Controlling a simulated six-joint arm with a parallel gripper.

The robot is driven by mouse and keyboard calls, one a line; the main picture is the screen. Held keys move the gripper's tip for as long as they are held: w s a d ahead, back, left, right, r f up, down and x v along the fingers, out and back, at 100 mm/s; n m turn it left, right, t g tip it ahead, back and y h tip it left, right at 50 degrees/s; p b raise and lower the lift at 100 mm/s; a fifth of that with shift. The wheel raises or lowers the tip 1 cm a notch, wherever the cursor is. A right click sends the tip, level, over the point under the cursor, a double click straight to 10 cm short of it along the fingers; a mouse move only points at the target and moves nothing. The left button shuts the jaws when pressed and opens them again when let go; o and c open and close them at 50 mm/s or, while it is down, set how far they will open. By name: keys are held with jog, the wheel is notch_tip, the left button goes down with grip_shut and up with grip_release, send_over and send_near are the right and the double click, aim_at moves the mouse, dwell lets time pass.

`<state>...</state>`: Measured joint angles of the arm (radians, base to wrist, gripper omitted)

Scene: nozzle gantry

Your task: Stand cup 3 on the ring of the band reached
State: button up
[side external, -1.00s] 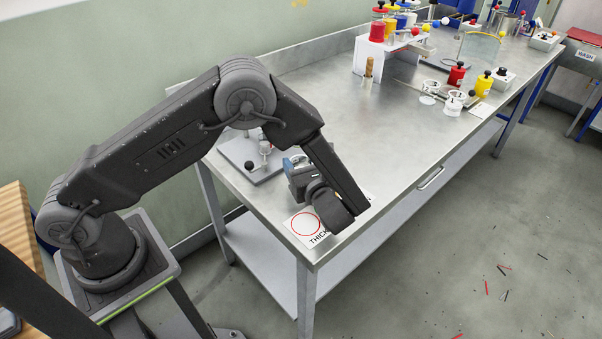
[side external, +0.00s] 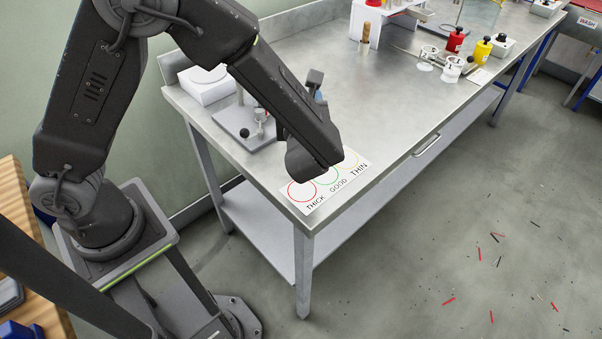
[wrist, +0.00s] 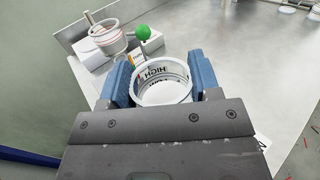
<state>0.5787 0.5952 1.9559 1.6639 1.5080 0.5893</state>
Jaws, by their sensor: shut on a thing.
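My gripper (wrist: 162,84) is shut on a white cup (wrist: 160,72) in the wrist view, one blue finger pad on each side. I look into its open top; lettering including HIGH shows inside, and its number is hidden. In the side view only a bit of my gripper's blue (side external: 320,97) shows behind my arm, above the table, and the cup is hidden there. A white sheet (side external: 347,183) on the near table corner bears a red ring (side external: 301,190) marked THICK, a green ring marked GOOD and a yellow ring marked THIN. My arm partly covers the green and yellow rings.
Two white cups (side external: 428,55) (side external: 451,68) stand farther along the table by red and yellow bottles. A grey plate (side external: 240,118) with a post and black knob lies left of my gripper. In the wrist view a red-lined vessel (wrist: 107,37) and green ball (wrist: 142,32) are upper left.

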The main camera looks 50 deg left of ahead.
jog(key=s+d+f+m+t+h, duration=0.2)
jog(key=s+d+m+t+h, duration=0.45)
jog(key=m+h, duration=0.4)
jog(key=shift+w+d+f+n+h, duration=0.1)
jog(key=shift+f+n+h, duration=0.2)
jog(key=shift+f, duration=1.05)
jog(key=shift+d+f+n+h, duration=0.15)
jog(key=shift+f+h, duration=0.25)
jog(key=shift+f, duration=0.9)
jog(key=shift+w+d+f+n+h, duration=0.1)
jog(key=shift+f+n+h, duration=0.2)
jog(key=shift+f, duration=1.05)
jog(key=o, duration=1)
jog(key=shift+f, duration=0.15)
jog(key=shift+o, duration=0.2)
